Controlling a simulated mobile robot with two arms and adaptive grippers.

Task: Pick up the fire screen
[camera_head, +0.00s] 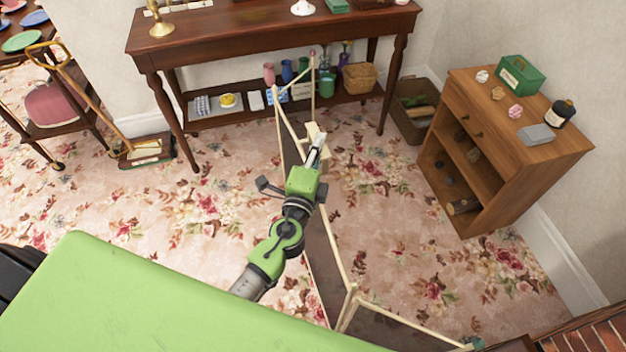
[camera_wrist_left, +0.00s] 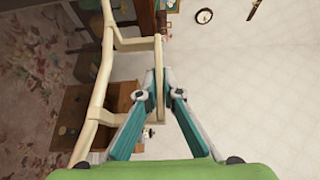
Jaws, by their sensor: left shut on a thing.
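The fire screen (camera_head: 337,248) is a folding screen with a pale wooden frame and dark see-through panels. It stands in a zigzag on the floral carpet in the head view, from near the console table down to the lower right. My left gripper (camera_head: 318,152) is shut on a pale handle on top of the screen's middle part. In the left wrist view my left gripper's teal fingers (camera_wrist_left: 160,92) pinch this handle from both sides, and the screen's pale frame (camera_wrist_left: 104,80) runs down the left. My arm hides part of the middle panel. My right gripper is not in view.
A dark console table (camera_head: 262,42) with vases and a basket on its lower shelf stands close behind the screen's far end. A wooden cabinet (camera_head: 545,152) is at the right, beside a bin (camera_head: 412,122). A carpet sweeper (camera_head: 145,150) is at the left. Carpet between is clear.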

